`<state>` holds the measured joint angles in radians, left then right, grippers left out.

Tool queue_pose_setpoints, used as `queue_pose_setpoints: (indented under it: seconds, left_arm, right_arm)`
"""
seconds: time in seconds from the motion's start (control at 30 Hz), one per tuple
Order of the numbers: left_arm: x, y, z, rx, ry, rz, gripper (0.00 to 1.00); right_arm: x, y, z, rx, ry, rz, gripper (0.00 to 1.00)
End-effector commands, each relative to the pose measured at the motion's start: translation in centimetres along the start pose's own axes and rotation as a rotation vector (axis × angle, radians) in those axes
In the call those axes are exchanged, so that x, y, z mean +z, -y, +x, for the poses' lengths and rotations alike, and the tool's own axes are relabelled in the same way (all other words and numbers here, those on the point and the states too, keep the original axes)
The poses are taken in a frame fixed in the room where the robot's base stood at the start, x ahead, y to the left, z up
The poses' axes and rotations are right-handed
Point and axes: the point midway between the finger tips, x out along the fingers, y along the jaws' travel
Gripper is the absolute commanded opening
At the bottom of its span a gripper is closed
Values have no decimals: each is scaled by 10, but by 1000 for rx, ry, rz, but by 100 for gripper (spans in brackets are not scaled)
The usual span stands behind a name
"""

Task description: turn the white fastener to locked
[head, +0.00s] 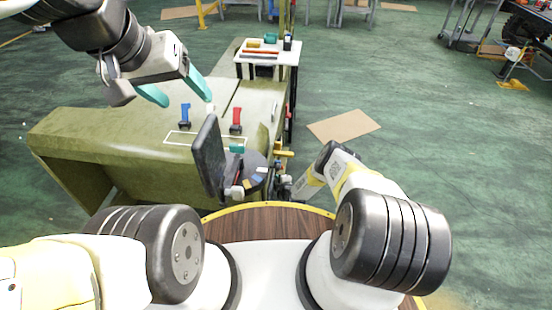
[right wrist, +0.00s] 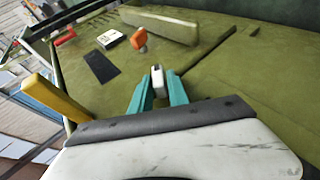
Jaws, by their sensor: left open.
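In the right wrist view, a small white fastener (right wrist: 158,82) stands between the two teal fingertips of my right gripper (right wrist: 160,88). The fingers are apart on either side of it; whether they touch it is too small to tell. In the head view, my right gripper cannot be made out clearly. A small white upright piece (head: 209,108) stands on the olive chassis frame (head: 110,135) between a blue handle and a red handle; I cannot tell if it is the same fastener. My left gripper (head: 181,94) is open and empty above the frame at the upper left.
The blue handle (head: 185,114) and red handle (head: 236,119) stand on the frame. A dark upright panel (head: 208,158) stands in front of them. An orange handle (right wrist: 139,40) and a yellow bar (right wrist: 55,98) show in the right wrist view. A white-topped table (head: 285,58) stands behind.

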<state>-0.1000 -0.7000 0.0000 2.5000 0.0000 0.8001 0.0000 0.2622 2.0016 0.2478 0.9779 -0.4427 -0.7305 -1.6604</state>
Motion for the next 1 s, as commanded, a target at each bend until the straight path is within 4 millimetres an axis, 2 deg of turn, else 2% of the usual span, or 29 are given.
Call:
queue_pose_setpoints:
  seconds: [0.03,0.1,0.3,0.67,0.97,1.0]
  left_arm:
    - [0,0,0,0,0,0,67]
    - [0,0,0,0,0,0,67]
    - [0,0,0,0,0,0,67]
    - [0,0,0,0,0,0,67]
    - [0,0,0,0,0,0,67]
    - [0,0,0,0,0,0,67]
  right_arm:
    - [0,0,0,0,0,0,9]
    - [0,0,0,0,0,0,0]
    - [0,-1,0,-12,-2,3,0]
    - [-1,-3,0,-221,-3,88,0]
    - [-1,-2,0,-232,-2,95,0]
    - [-1,-2,0,-231,-2,95,19]
